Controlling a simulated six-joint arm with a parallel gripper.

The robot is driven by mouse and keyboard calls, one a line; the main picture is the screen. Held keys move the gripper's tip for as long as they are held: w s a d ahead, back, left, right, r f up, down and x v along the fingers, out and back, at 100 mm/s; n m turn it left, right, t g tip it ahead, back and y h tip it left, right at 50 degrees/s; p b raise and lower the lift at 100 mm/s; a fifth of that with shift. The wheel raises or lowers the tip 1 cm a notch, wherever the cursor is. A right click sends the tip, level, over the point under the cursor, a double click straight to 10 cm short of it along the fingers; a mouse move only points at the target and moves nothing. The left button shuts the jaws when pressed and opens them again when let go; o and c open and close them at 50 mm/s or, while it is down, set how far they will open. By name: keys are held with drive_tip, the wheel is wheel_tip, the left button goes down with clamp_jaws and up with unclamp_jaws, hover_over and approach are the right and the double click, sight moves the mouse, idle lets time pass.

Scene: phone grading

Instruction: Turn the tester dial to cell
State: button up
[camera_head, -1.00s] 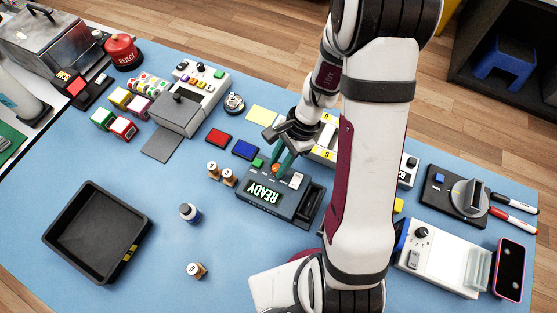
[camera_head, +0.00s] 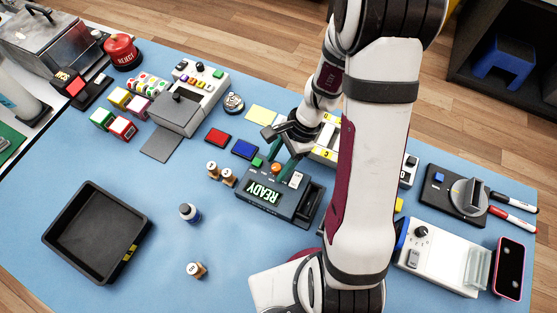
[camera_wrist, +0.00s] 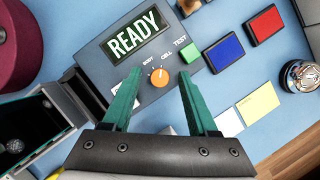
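The dark tester (camera_head: 283,207) stands on the blue table, and its screen reads READY. Its orange dial (camera_wrist: 159,77) sits below the BODY and CELL labels in the wrist view. A small pale mark on the dial points up and seems to lean toward CELL, though it is tiny. The dial also shows in the head view (camera_head: 275,168). My gripper (camera_wrist: 160,73) is open, with one green finger on each side of the dial and visible gaps to it. The green TEST button (camera_wrist: 190,53) is right of the dial.
Red (camera_wrist: 265,24) and blue (camera_wrist: 225,41) pads lie near the tester. Two small wooden-looking pieces (camera_head: 228,177) stand close on its left.

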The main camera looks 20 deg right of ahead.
drive_tip(key=shift+r, duration=0.1)
drive_tip(key=v, duration=1.5)
drive_tip(key=shift+d+r, duration=0.2)
drive_tip(key=shift+r, duration=0.05)
drive_tip(key=shift+a, duration=0.1)
